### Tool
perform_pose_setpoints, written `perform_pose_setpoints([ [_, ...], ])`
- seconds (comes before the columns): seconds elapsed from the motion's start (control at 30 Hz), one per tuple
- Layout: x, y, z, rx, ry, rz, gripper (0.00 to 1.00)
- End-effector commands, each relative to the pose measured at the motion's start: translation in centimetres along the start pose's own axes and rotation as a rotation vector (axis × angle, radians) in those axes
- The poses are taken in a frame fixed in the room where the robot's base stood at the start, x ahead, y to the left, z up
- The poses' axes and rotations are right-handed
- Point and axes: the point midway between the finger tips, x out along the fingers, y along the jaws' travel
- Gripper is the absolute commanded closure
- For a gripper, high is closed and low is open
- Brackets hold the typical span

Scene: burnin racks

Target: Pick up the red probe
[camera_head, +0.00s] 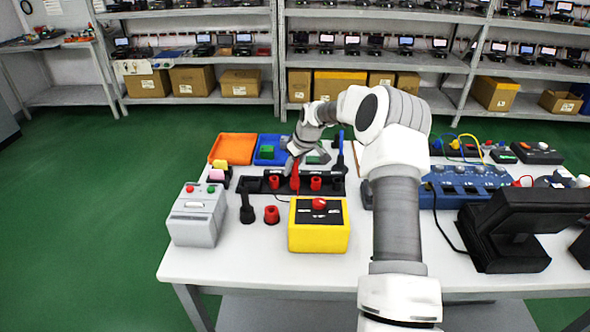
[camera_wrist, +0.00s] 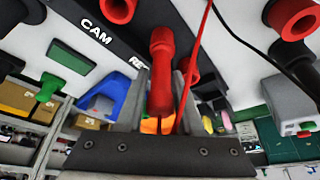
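The red probe (camera_head: 295,176) stands upright in the black holder strip (camera_head: 330,188) on the white table. My gripper (camera_head: 293,160) is at the probe's upper part, pointing down from above. In the wrist view the red probe (camera_wrist: 161,75) lies between the two grey fingers of my gripper (camera_wrist: 161,88), with a finger close on each side. I cannot tell whether the fingers press on it. A thin red cable (camera_wrist: 190,70) runs beside the probe. Part of the probe's top is hidden by my gripper in the head view.
Several red sockets stand in and near the strip. A yellow box with a red knob (camera_head: 319,226) and a grey button box (camera_head: 198,215) are in front. Orange (camera_head: 233,149) and blue (camera_head: 270,150) trays lie behind. A blue unit (camera_head: 470,186) and black monitor (camera_head: 525,225) stand right.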

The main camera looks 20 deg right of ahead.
Motion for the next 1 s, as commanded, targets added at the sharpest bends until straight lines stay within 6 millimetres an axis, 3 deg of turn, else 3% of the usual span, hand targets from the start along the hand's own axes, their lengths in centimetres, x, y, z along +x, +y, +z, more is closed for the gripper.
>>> perform_pose_setpoints([
  [0.03, 0.0, 0.0, 0.0, 0.000, 0.000, 0.000, 0.75],
  [0.17, 0.0, 0.0, 0.0, 0.000, 0.000, 0.000, 0.98],
  [0.2, 0.0, 0.0, 0.0, 0.000, 0.000, 0.000, 1.00],
  [0.67, -0.5, 0.0, -0.2, -0.001, 0.001, 0.001, 1.00],
  [0.93, -4.0, 0.0, -1.7, -0.001, 0.002, 0.002, 1.00],
  [1.0, -5.2, 1.1, -0.8, 0.005, 0.000, 0.004, 1.00],
])
